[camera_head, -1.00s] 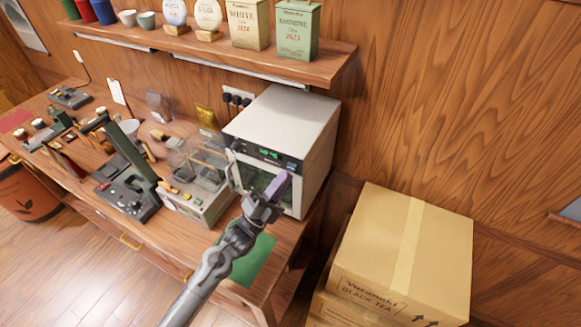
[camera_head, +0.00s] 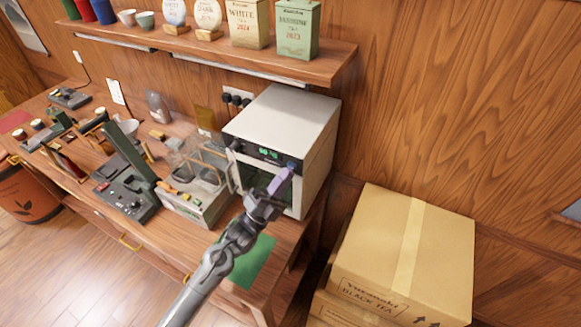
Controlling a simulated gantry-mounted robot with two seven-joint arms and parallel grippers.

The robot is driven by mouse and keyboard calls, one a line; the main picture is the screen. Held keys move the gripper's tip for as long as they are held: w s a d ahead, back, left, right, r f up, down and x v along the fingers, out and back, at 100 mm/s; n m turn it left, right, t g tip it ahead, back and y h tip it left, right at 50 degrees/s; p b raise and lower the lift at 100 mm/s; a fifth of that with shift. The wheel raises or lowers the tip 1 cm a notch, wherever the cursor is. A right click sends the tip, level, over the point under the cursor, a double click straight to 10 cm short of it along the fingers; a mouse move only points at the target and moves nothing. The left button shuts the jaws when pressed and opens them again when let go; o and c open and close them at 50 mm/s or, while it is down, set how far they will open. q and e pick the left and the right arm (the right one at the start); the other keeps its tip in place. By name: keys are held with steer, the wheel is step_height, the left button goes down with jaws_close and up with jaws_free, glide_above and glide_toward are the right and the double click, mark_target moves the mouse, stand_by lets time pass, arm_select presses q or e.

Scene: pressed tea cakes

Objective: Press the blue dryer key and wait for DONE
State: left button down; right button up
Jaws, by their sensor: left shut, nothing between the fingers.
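The dryer (camera_head: 285,110) is a white box with a dark front panel at the right end of the bench. Green lit characters (camera_head: 268,153) show on its display, too small to read surely. The blue key (camera_head: 292,165) sits at the right end of that panel and is partly covered by my gripper tip. My left gripper (camera_head: 286,178) is shut and empty, with its purplish fingers pointing up at the key; whether they touch it I cannot tell. My right gripper is not in view.
A glass-chambered machine (camera_head: 196,203) stands left of the dryer, with a dark lever press (camera_head: 128,190) beyond it. A green mat (camera_head: 252,262) lies at the bench's front. Cardboard boxes (camera_head: 380,250) stand on the right. A shelf (camera_head: 320,68) with tea tins runs above.

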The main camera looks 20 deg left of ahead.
arm_select(q)
steer(key=shift+w+b, duration=0.35)
steer(key=shift+w, duration=0.05)
steer(key=shift+s, duration=0.2)
stand_by(0.6)
steer(key=shift+s+p, duration=0.5)
steer(key=shift+s, duration=0.15)
steer(key=s, duration=0.1)
steer(key=s+p, duration=0.1)
steer(key=s, duration=0.1)
steer(key=s+p, duration=0.1)
steer(key=s, duration=0.1)
steer(key=shift+a, duration=0.35)
